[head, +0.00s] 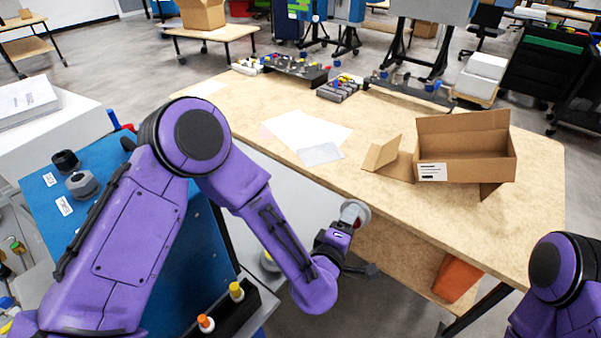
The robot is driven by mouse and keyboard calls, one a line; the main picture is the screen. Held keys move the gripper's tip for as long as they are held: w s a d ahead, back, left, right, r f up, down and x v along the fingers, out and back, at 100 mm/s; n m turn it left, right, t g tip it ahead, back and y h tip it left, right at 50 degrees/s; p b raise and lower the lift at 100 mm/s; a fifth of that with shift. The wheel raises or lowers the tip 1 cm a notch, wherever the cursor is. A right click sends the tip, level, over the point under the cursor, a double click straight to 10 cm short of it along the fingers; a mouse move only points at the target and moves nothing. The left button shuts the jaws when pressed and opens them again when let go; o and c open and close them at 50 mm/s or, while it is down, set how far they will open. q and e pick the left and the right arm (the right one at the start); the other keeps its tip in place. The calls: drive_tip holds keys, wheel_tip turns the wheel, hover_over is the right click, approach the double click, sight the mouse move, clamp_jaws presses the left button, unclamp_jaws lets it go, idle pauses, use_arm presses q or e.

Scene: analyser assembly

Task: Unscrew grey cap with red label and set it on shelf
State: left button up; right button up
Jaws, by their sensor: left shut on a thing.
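My left gripper (346,228) is right of centre, beside the near edge of the wooden table, with its jaws partly hidden by its own wrist. It is shut on a round grey cap (357,209) with a reddish patch on it, held clear of the tabletop as far as I can see. Another grey cap (82,184) sits on the blue surface (120,158) at the left, beside a black cap (65,161). White labels lie near both. My right arm shows only in part at the lower right; its gripper is out of view.
The wooden table (400,216) holds an open cardboard box (466,168), papers (305,131) and small parts at its back edge. A black holder (222,318) with yellow and orange-capped items is at the bottom. An orange bin (455,278) is under the table.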

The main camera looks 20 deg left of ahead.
sight(362, 213)
use_arm(q)
drive_tip(key=w+d+m+g+p, duration=0.1)
drive_tip(key=w+d+m+g+h+p, duration=0.1)
drive_tip(key=w+g, duration=0.1)
drive_tip(key=w+d+m+g+h+p, duration=0.1)
drive_tip(key=w+g, duration=0.1)
drive_tip(key=w+a+r+n+g+y+p, duration=0.1)
drive_tip(key=a+g+y+p, duration=0.1)
drive_tip(key=a+g+p, duration=0.35)
drive_tip(key=w+a+r+g+y+p, duration=0.1)
drive_tip(key=a+r+g+y+p, duration=0.15)
drive_tip(key=a+g, duration=0.6)
drive_tip(key=shift+s+a+f+t+b, duration=0.1)
drive_tip(key=shift+a+f+t+b, duration=0.25)
drive_tip(key=shift+f+b, duration=0.95)
drive_tip(key=shift+s+a+f+t+b, duration=0.1)
drive_tip(key=shift+a+f+t+b, duration=0.35)
drive_tip(key=shift+f, duration=1.35)
drive_tip(key=shift+s+a+f+t+b, duration=0.1)
drive_tip(key=shift+f+t+b, duration=0.3)
drive_tip(key=shift+f+b, duration=1)
drive_tip(key=shift+w+f, duration=0.1)
drive_tip(key=shift+f, duration=0.25)
drive_tip(key=shift+a+f, duration=0.1)
drive_tip(key=shift+f, duration=0.6)
